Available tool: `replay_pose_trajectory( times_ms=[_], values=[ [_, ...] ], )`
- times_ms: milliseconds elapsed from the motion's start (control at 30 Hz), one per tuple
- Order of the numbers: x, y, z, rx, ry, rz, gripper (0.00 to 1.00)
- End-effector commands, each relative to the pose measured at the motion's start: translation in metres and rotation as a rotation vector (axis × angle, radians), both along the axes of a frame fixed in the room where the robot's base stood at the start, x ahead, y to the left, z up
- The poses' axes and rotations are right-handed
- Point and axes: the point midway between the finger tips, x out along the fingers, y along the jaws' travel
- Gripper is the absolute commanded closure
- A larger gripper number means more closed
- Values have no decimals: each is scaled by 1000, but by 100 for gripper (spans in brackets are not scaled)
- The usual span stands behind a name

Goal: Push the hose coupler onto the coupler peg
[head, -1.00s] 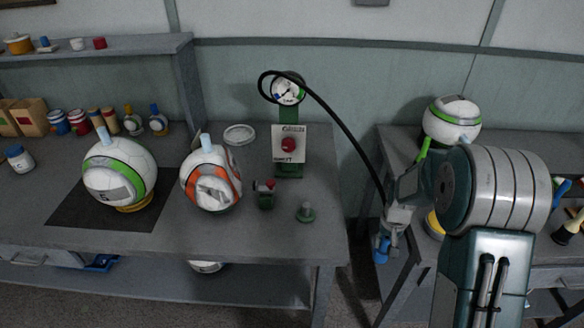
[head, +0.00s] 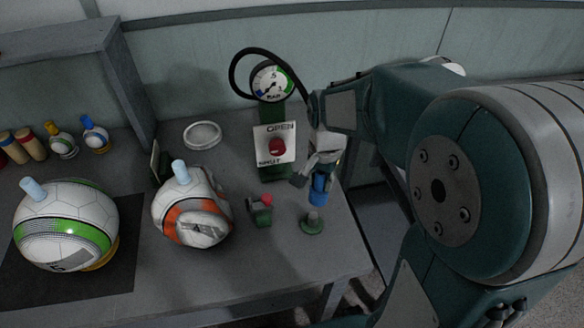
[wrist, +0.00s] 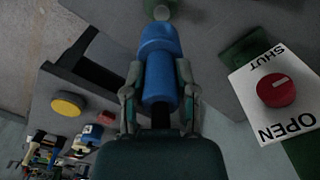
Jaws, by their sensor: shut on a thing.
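My gripper (head: 318,172) is shut on the blue hose coupler (head: 318,190), which points down, roughly upright. In the wrist view the coupler (wrist: 158,65) sits between both fingers (wrist: 158,95). The green coupler peg (head: 312,224) stands on the bench just below the coupler in the head view. The peg's pale tip (wrist: 162,12) shows just past the coupler's far end in the wrist view. I cannot tell whether coupler and peg touch. The black hose (head: 236,62) loops from the gauge toward my gripper.
The gauge (head: 272,83) stands on a green post behind an OPEN/SHUT panel with a red knob (head: 277,147), close left of my gripper. A small green fitting with a red top (head: 260,210) stands left of the peg. Balls (head: 190,212) (head: 66,226) sit further left.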

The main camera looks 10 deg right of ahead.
Motion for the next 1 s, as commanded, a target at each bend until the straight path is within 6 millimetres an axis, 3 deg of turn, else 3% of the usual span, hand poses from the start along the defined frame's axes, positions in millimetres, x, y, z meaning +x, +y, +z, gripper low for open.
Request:
replay_pose_trajectory(
  times_ms=[433,1000],
  values=[
    [0,13,-4,-13,2,1,100],
    [-1,12,-50,-13,3,1,100]
  ],
)
